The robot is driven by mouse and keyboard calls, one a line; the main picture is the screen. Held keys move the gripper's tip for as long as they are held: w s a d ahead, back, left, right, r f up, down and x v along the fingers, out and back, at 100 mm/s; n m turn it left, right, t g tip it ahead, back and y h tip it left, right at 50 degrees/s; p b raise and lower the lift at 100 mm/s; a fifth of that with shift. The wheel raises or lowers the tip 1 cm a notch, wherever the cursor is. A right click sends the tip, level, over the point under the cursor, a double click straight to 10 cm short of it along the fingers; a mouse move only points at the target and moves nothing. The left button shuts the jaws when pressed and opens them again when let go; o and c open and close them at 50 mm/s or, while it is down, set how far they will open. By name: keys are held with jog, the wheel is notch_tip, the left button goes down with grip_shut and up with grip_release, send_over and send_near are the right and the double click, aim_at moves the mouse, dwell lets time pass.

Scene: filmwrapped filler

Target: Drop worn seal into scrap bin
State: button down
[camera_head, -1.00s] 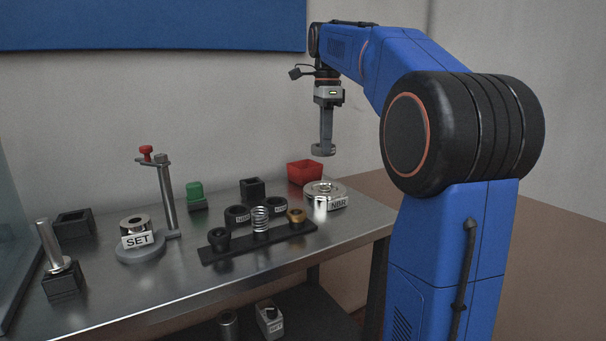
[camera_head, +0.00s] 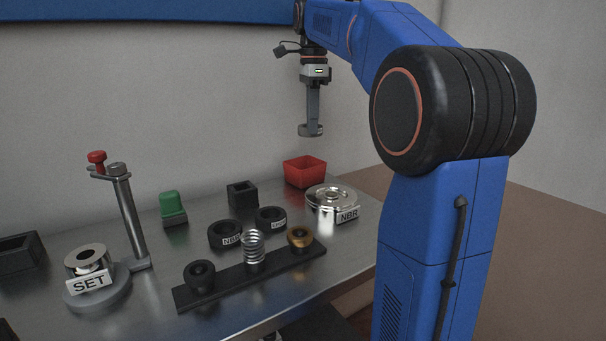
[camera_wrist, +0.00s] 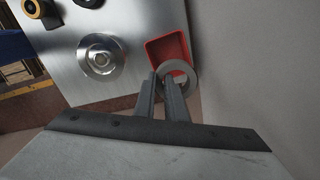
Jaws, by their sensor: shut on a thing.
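My gripper (camera_head: 312,127) is shut on a grey ring, the worn seal (camera_head: 311,131), and holds it in the air above the back right of the bench. In the wrist view the worn seal (camera_wrist: 190,68) hangs at the fingertips (camera_wrist: 168,80). The scrap bin is a red open box (camera_head: 304,171) at the back of the bench. In the wrist view the seal overlaps the lower part of the red bin (camera_wrist: 155,49). The head view shows the seal well above the bin's rim, apart from it.
A round metal part labelled NBR (camera_head: 330,198) stands close beside the bin. Two black rings, a small black box (camera_head: 242,195) and a green button (camera_head: 172,206) stand to the left. A black rack (camera_head: 190,293) holds a spring and other parts. The wall is behind.

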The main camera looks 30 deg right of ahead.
jog(key=shift+f, duration=1.55)
jog(key=c, duration=1.7)
grip_release()
jog(key=shift+c, duration=0.2)
notch_tip(320, 180, up, 11)
jog(key=shift+f, duration=0.15)
jog(key=shift+r, duration=0.7)
